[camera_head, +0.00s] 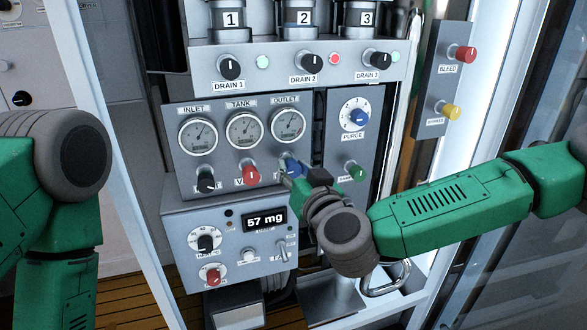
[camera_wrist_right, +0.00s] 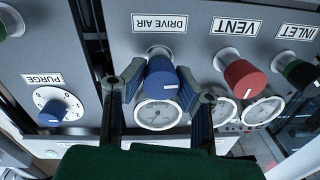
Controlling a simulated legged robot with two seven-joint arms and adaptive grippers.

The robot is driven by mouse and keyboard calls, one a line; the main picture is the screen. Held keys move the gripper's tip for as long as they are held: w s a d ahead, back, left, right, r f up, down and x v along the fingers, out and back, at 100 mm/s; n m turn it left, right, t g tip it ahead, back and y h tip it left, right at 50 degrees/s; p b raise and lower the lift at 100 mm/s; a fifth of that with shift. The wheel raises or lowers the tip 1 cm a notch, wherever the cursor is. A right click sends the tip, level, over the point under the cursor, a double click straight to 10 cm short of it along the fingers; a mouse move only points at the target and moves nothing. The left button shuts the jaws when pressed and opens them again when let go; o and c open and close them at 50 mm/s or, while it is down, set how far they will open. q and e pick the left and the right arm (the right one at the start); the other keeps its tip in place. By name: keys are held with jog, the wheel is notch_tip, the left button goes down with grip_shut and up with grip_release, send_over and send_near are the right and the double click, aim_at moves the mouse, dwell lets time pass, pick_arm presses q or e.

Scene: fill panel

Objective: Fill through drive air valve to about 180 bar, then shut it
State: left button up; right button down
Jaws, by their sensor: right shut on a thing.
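The blue drive air valve knob (camera_head: 291,166) is on the grey gauge panel below the outlet gauge (camera_head: 288,126). In the right wrist view, which is upside down, the knob (camera_wrist_right: 162,82) sits under its DRIVE AIR label. My right gripper (camera_head: 297,175) is shut on this knob, one finger on each side in the wrist view (camera_wrist_right: 159,90). The gripper partly hides the knob in the head view. The inlet gauge (camera_head: 197,134) and tank gauge (camera_head: 243,130) are left of the outlet gauge; their needles are too small to read. My left gripper is out of view.
The red vent knob (camera_head: 250,175) is just left of the blue knob; the black inlet knob (camera_head: 205,183) is farther left. A green knob (camera_head: 355,172) and blue purge dial (camera_head: 356,116) are to the right. A display (camera_head: 265,220) below reads 57 mg.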

jog(key=m, duration=0.3)
jog(key=shift+r, duration=0.1)
jog(key=m, duration=0.5)
jog(key=shift+m, duration=0.4)
jog(key=m+b, duration=0.1)
jog(key=m, duration=0.4)
jog(key=shift+w+d+m+t+h+b, duration=0.1)
jog(key=shift+m+t+h+b, duration=0.2)
jog(key=shift+t+b, duration=0.1)
jog(key=m, duration=0.3)
jog(key=m+b, duration=0.1)
jog(key=m, duration=0.1)
jog(key=shift+f, duration=0.25)
jog(key=c, duration=1.2)
grip_release()
jog(key=shift+d, duration=0.1)
